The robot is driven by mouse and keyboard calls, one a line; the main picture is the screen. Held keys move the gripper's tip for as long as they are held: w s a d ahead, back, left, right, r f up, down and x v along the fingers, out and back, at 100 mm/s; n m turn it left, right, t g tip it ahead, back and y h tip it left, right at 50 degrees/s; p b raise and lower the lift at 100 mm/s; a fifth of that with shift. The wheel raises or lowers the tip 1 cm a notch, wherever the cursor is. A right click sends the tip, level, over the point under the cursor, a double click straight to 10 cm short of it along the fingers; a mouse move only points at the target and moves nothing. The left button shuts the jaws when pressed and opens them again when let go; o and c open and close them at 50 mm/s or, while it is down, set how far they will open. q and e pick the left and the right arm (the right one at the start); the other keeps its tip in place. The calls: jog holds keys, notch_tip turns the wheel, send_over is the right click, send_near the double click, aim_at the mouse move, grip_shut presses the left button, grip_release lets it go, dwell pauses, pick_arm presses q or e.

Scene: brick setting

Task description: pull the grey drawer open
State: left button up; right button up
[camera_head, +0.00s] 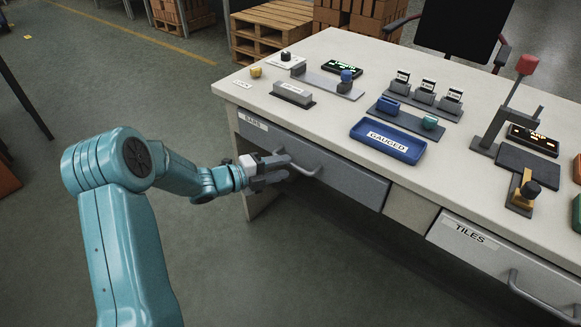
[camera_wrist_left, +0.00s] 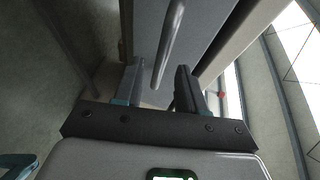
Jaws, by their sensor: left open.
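The grey drawer (camera_head: 345,172), labelled BARS, sits in the left front of the white workbench and looks shut. Its bar handle (camera_head: 309,163) also shows in the left wrist view (camera_wrist_left: 170,45). My left gripper (camera_head: 284,168) is open at the left part of this handle. In the left wrist view, the handle's end appears between the two open fingers (camera_wrist_left: 158,80), with visible gaps on both sides. Whether the fingertips reach past the bar is hard to tell. My right gripper is not in view.
A lighter drawer labelled TILES (camera_head: 500,255) with its own handle (camera_head: 540,300) is at the right. The benchtop (camera_head: 300,130) holds a blue GAUGED tray (camera_head: 388,141), small blocks, stands and a lever fixture (camera_head: 505,120). The floor before the grey drawer is clear.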

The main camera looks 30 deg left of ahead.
aim_at(291, 166)
pick_arm(q)
jog(key=shift+x, duration=1.9)
grip_shut()
jog(key=shift+s, duration=0.15)
